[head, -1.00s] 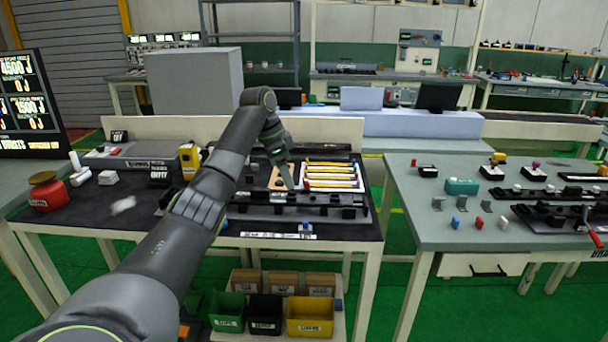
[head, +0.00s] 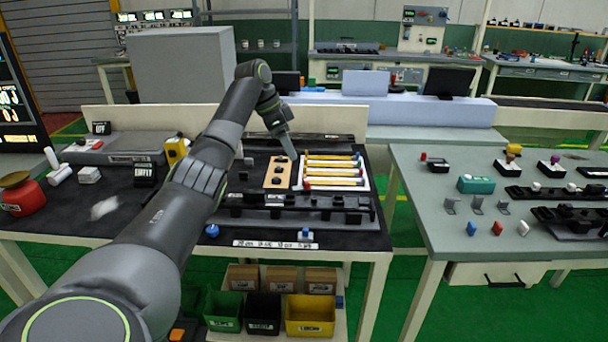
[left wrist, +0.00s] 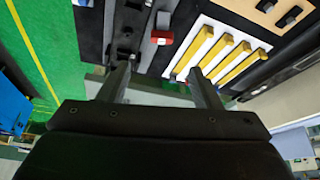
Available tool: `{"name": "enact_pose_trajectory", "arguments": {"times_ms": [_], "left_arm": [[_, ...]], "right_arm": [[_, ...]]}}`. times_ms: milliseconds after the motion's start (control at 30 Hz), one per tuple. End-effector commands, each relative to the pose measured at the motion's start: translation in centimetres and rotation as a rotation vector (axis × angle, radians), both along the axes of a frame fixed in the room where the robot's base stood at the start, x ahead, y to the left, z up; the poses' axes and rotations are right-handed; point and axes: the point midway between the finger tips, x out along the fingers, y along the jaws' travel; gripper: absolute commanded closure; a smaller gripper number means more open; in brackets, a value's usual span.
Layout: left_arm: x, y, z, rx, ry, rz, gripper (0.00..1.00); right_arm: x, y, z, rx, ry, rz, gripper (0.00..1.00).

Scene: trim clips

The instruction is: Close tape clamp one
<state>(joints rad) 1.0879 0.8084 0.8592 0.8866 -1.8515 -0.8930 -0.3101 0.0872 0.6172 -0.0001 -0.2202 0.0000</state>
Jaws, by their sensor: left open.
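My left gripper (head: 287,146) is open and empty, above the far part of the black-topped table. In the left wrist view its two fingers (left wrist: 158,84) are spread apart with nothing between them. A long black clip rail (head: 290,200) with several dark clamps runs along the front of the table, and also shows in the left wrist view (left wrist: 122,40). My right gripper is not in view.
A white tray (head: 300,172) holds several yellow bars next to a wooden block (head: 278,171). A red scale-like object (head: 22,198) and a yellow device (head: 176,149) stand at left. A second table (head: 425,215) with clips stands right, across a gap.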

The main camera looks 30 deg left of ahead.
Motion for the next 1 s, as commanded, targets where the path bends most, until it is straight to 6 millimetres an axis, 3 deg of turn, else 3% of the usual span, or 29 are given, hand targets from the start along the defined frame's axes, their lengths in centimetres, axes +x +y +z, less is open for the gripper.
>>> {"name": "enact_pose_trajectory", "arguments": {"times_ms": [300, 500, 700, 967, 1000], "left_arm": [[1.9, -1.9, -6.4, -0.003, 0.003, -0.001, 0.42], [2.8, -2.7, -9.3, -0.002, 0.002, 0.000, 0.42], [3.2, -3.0, -10.5, 0.001, 0.001, 0.000, 0.42], [3.2, -3.0, -10.7, 0.000, 0.000, 0.000, 0.42], [3.2, -3.0, -10.7, 0.000, 0.000, 0.000, 0.46]], "right_arm": [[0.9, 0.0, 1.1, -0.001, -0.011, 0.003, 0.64], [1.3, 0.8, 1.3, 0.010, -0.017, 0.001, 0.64], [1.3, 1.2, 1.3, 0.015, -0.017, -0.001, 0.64], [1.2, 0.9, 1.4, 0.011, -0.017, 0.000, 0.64], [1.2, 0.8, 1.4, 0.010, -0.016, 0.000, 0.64]]}}
